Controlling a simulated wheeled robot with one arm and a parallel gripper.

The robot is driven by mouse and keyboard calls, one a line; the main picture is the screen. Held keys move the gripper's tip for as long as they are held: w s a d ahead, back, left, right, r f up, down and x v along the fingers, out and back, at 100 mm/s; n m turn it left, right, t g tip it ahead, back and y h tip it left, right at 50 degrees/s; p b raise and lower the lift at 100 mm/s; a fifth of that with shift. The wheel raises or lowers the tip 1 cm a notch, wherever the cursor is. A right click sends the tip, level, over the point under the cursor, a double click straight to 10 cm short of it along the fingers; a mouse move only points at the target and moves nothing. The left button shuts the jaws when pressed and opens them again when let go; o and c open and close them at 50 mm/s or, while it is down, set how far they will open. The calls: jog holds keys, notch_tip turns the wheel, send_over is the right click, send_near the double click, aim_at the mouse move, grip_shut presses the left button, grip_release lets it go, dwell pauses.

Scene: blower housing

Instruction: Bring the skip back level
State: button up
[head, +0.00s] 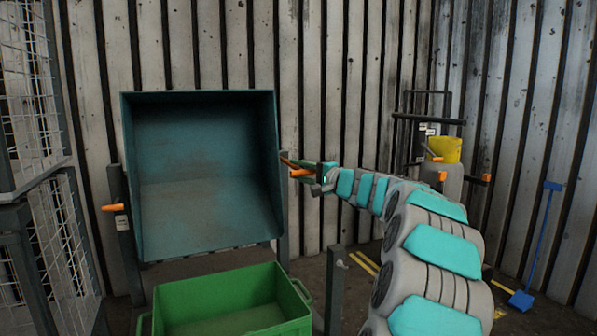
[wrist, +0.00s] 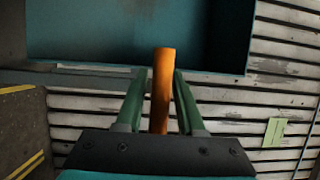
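The skip (head: 205,215) is a teal steel bin at the left centre of the head view. It is tipped forward, its open mouth facing me, and its inside looks empty. Part of it also shows at the top of the wrist view (wrist: 120,35). An orange handle (head: 290,162) sticks out at the skip's right side. My gripper (head: 308,170) is at this handle.
A green crate (head: 300,320) stands on the floor below the skip's mouth. Another orange handle (head: 113,208) is on the left post. A wire mesh cage (head: 40,130) stands at far left. A yellow bucket (head: 446,150) and a blue tool (head: 545,240) are at right.

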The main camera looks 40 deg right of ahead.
grip_shut()
dwell(1.1)
